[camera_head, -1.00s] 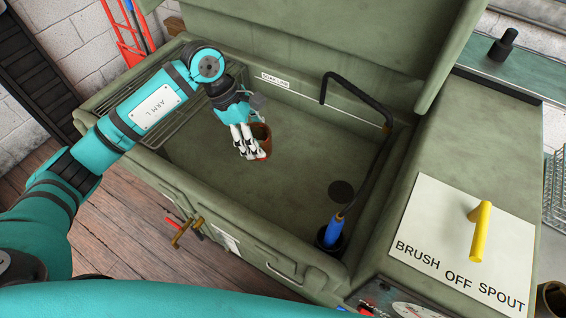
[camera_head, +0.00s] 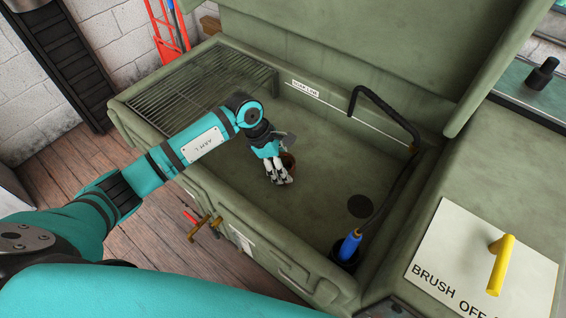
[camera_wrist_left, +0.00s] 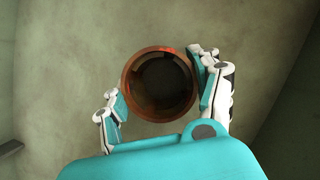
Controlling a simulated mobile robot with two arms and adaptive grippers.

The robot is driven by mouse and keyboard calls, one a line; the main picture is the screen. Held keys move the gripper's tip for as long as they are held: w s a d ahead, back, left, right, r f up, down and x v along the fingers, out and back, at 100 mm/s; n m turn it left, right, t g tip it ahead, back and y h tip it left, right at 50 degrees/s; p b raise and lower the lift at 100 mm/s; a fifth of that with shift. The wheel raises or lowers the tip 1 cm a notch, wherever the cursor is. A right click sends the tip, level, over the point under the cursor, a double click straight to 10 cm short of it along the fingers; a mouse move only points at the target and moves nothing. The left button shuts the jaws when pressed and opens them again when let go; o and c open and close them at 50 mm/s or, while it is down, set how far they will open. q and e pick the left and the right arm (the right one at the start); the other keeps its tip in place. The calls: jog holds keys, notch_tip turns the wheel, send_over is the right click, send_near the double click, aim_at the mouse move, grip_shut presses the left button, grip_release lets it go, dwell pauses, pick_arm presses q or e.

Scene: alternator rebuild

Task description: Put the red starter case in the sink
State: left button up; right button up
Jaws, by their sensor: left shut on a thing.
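The red starter case (camera_head: 289,163) is a short reddish-brown open tube. My left gripper (camera_head: 279,177) is shut on it inside the green sink (camera_head: 320,195), over the left part of the basin. The fingers hide much of the case in the head view. In the left wrist view the case (camera_wrist_left: 130,84) stands mouth towards the camera, dark inside, between the fingers of the left gripper (camera_wrist_left: 160,88). The pale green basin surface lies behind it. I cannot tell whether the case touches the floor. My right gripper is not in view.
A wire rack (camera_head: 200,85) spans the sink's left end. A black spout (camera_head: 412,120) and a blue-handled brush (camera_head: 349,246) stand at the right, near a dark round drain (camera_head: 360,206). The raised lid (camera_head: 350,45) is behind. The middle floor is clear.

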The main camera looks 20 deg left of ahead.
pick_arm(q)
jog(key=shift+w, duration=0.1)
jog(key=o, duration=1.3)
jog(key=shift+f, duration=0.1)
jog(key=shift+c, duration=0.2)
jog(key=o, duration=0.5)
jog(key=shift+r, duration=0.2)
jog(key=shift+a+r, duration=0.1)
jog(key=shift+r, duration=0.15)
jog(key=b+v, duration=0.1)
jog(key=v, duration=1)
jog(key=shift+a+r, duration=0.1)
jog(key=shift+r, duration=0.1)
